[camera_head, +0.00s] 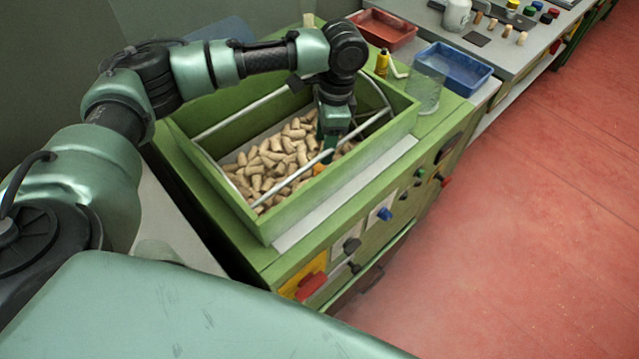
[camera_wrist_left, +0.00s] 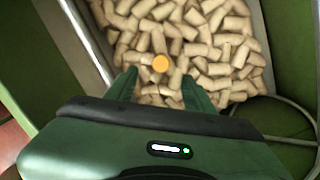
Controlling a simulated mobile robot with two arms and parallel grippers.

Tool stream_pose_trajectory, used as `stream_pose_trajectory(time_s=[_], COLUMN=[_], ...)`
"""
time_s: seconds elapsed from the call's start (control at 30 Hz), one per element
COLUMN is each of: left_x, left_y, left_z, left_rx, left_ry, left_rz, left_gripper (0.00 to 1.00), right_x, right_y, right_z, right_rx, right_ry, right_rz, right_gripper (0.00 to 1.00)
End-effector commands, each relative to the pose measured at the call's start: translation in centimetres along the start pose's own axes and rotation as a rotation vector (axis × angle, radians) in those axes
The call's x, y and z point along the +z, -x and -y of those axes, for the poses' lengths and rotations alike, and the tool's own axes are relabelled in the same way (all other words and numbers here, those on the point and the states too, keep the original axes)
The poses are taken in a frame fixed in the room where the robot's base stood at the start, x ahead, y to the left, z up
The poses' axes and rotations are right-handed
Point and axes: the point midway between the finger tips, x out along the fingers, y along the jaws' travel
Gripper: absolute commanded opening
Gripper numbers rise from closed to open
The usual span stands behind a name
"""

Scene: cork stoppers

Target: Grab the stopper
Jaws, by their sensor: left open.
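Many tan cork stoppers (camera_head: 265,165) lie in a loose heap inside a green bin (camera_head: 340,188); the heap also fills the upper part of the left wrist view (camera_wrist_left: 215,50). An orange round spot (camera_head: 319,169) shows over the stoppers near my gripper, and in the left wrist view (camera_wrist_left: 160,63) it lies just beyond the fingertips. My left gripper (camera_head: 325,152) points down into the bin, near its right end. In the left wrist view its two green fingers (camera_wrist_left: 158,88) are apart, with stoppers visible between and beyond them. Whether the fingertips touch any stopper is unclear. My right gripper is not in view.
Metal rods (camera_head: 310,165) run along and across the bin, close to my gripper. Beyond it stand a clear glass (camera_head: 428,90), a yellow bottle (camera_head: 382,63), a red tray (camera_head: 384,30) and a blue tray (camera_head: 453,68). The red floor at right is clear.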

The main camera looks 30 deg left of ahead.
Motion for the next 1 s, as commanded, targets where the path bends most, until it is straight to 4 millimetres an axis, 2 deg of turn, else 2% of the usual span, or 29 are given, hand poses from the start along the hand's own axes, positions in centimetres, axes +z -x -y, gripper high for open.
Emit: stream_pose_trajectory(time_s=[0.03,0.13,0.47,0.73,1.0], left_x=[-0.2,-0.2,-0.1,0.0,0.0], left_y=[-1.2,-1.6,-4.5,-8.4,-9.3], left_z=[0.0,0.0,0.1,0.4,0.4], left_rx=[-0.001,-0.001,0.001,0.001,-0.001], left_ry=[0.000,0.000,0.001,-0.001,-0.001], left_rz=[-0.001,-0.001,0.002,0.002,-0.001], left_gripper=[0.53,0.53,0.53,0.53,0.53], right_x=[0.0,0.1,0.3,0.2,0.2], right_y=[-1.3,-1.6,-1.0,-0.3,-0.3], right_z=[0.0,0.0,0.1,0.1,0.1], right_rx=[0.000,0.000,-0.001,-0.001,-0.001], right_ry=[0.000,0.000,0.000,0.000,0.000], right_rz=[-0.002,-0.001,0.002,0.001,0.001], right_gripper=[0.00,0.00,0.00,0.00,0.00])
